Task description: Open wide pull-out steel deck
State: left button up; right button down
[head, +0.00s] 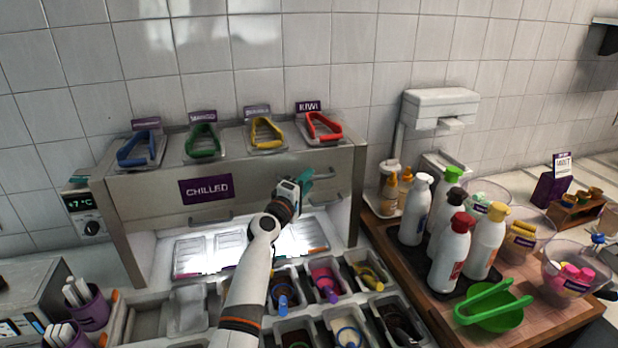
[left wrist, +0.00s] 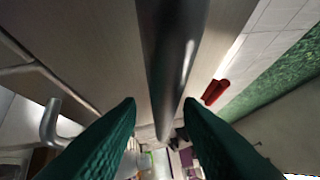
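The wide steel deck front (head: 245,190) bears a purple CHILLED label (head: 206,189) and stands above the lit tray bay. A bar handle (head: 210,217) shows at its lower left. My left gripper (head: 306,181), with green fingers, is at the right part of this front, beside a bar handle there. In the left wrist view, a dark shiny bar (left wrist: 172,50) runs between the two green fingers. The fingers stand apart, with a visible gap beside the bar, so they appear open around it. My right gripper is out of view.
Four tongs holders, including red tongs (head: 324,126), stand along the top ledge. Topping bins with utensils (head: 325,280) lie below my left arm. White bottles (head: 452,255) and bowls stand on the wooden board at right. A tiled wall is behind.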

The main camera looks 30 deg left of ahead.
pick_arm(q)
jog(key=shift+w+r, duration=0.1)
jog(key=shift+w, duration=0.6)
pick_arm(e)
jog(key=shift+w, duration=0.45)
pick_arm(q)
jog(key=shift+c, duration=0.3)
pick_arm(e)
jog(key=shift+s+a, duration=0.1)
pick_arm(q)
grip_shut()
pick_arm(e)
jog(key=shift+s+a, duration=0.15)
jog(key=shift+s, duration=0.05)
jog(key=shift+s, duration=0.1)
